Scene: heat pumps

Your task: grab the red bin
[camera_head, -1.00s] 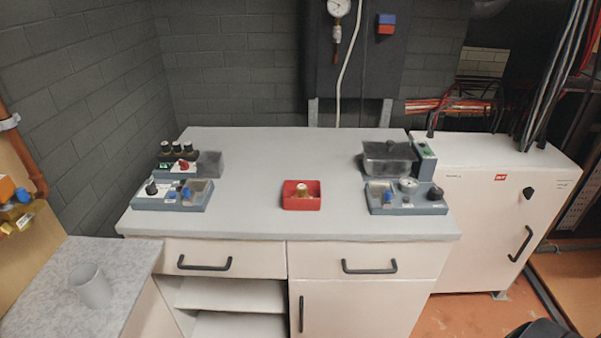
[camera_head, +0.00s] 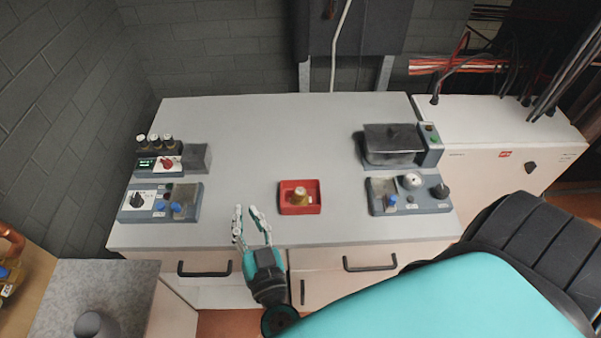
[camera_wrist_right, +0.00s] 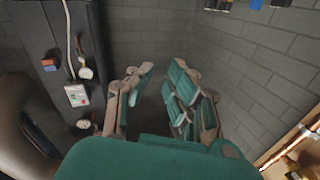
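The red bin (camera_head: 285,208) is a small square tray on the grey worktop, near its front edge and about mid-width. A brass-coloured knob-like part (camera_head: 300,196) stands in it. My right gripper (camera_head: 247,212) is at the worktop's front edge, left of the bin and apart from it, fingers pointing away from me. Its two fingers are spread with nothing between them. The right wrist view shows the same open fingers (camera_wrist_right: 160,82) facing grey brick walls; the bin does not show there. My left gripper is out of view.
Blue-grey control units stand on the worktop (camera_head: 270,130) at left (camera_head: 160,203) and right (camera_head: 410,193), with a dark clear box (camera_head: 392,145) behind the right one. The worktop around and behind the bin is clear. Drawer handles (camera_head: 370,263) project below the front edge.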

